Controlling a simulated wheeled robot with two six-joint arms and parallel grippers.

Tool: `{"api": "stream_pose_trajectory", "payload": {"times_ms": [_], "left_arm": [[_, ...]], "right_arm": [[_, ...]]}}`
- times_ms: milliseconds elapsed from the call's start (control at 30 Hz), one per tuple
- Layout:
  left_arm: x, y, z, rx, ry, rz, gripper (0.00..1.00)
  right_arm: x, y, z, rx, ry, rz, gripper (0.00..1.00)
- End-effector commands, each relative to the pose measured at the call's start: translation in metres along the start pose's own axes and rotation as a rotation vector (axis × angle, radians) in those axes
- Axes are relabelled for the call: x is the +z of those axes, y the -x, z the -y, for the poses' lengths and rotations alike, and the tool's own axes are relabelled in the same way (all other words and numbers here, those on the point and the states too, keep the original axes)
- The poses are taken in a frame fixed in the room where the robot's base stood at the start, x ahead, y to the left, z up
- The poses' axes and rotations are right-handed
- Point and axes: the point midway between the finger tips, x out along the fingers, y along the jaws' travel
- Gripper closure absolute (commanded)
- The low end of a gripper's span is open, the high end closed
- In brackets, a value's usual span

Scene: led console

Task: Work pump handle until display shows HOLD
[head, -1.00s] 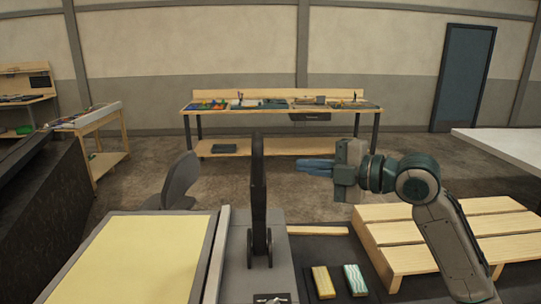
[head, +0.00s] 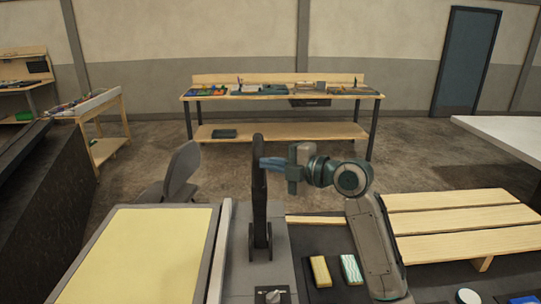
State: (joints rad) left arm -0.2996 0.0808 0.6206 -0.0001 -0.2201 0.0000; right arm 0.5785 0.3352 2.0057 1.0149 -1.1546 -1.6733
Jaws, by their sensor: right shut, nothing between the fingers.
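The pump handle (head: 259,192) is a dark upright lever on a grey console strip (head: 238,265), in the middle of the head view. My right gripper (head: 268,162) points left with its blue fingers shut and empty. The fingertips are at the right side of the handle's upper part; I cannot tell whether they touch it. A display with readable text does not show. My left gripper is not in view.
A blank pale yellow panel (head: 140,262) in a grey frame lies left of the handle. A knob (head: 273,296) sits in front of it. A yellow block (head: 320,271), a striped block (head: 351,268) and a slatted wooden rack (head: 450,220) are to the right.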

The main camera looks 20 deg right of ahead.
Motion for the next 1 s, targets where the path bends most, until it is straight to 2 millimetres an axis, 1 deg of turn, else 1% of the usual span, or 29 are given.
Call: {"api": "stream_pose_trajectory", "payload": {"times_ms": [67,433,633,767,900,1000], "left_arm": [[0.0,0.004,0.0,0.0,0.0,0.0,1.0],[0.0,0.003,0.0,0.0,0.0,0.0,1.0],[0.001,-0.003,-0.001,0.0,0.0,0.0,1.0],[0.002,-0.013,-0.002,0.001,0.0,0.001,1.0],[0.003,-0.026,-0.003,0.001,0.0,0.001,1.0],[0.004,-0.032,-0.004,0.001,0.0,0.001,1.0]], "right_arm": [[0.002,-0.003,-0.001,0.0,-0.002,-0.001,1.0],[0.004,-0.004,0.001,0.0,0.0,0.0,1.0],[0.011,-0.009,-0.003,0.002,0.001,0.0,1.0],[0.026,-0.018,-0.01,0.002,0.0,0.0,1.0],[0.049,-0.034,-0.022,0.003,0.0,0.001,1.0],[0.067,-0.047,-0.031,0.002,-0.003,0.0,1.0]]}}
